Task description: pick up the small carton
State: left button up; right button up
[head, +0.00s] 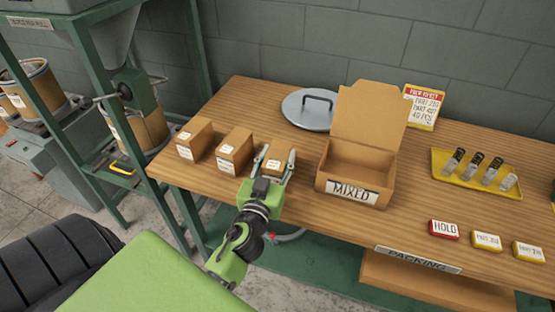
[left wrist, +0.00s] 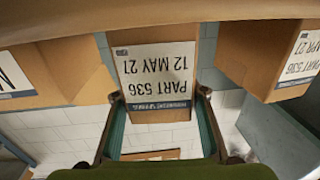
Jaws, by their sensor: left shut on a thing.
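The small carton (head: 276,163) is brown with a white label, at the right end of a row of three cartons on the wooden table. My left gripper (head: 278,156) is shut on it, with one finger at each side. In the left wrist view the small carton (left wrist: 155,62) appears upside down between the fingers, its label reading PART 536, 12 MAY 27. I cannot tell whether it touches the table or is slightly raised. My right gripper is not in view.
Larger cartons (head: 234,151) and (head: 194,139) stand left of it. The open MIXED box (head: 358,174) stands close on the right. A round lid (head: 308,109) lies behind. A yellow tray (head: 445,175) is farther right. The green coiler frame stands left.

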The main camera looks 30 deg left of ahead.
pick_arm(q)
jog(key=shift+w+r, duration=0.1)
jog(key=shift+r, duration=0.7)
jog(key=s+r, duration=0.1)
jog(key=r, duration=0.1)
jog(key=s+a+r+p, duration=0.1)
jog(key=r, duration=0.1)
jog(key=s+r, duration=0.2)
jog(key=r, duration=0.1)
jog(key=shift+a, duration=0.35)
jog(key=shift+s+a+r+p, duration=1.2)
jog(key=shift+s+a+r, duration=0.9)
jog(key=shift+s, duration=2.45)
jog(key=w+d+f+m+h, duration=0.1)
jog(key=w+d+m+h, duration=0.15)
jog(key=d, duration=0.75)
jog(key=w+d+m+h, duration=0.1)
jog(key=w+d+h, duration=0.2)
jog(key=d, duration=0.7)
jog(key=s+a+n+y, duration=0.1)
jog(key=s+a+y, duration=0.1)
jog(key=a, duration=0.7)
jog(key=s+a+r+n+y, duration=0.1)
jog(key=s+a+n+y, duration=0.1)
jog(key=a, duration=0.8)
jog(key=shift+s+a+r+y, duration=0.15)
jog(key=shift+s+a+y, duration=0.15)
jog(key=shift+s+y, duration=0.45)
jog(key=shift+w+d+n, duration=0.1)
jog(key=shift+n, duration=0.15)
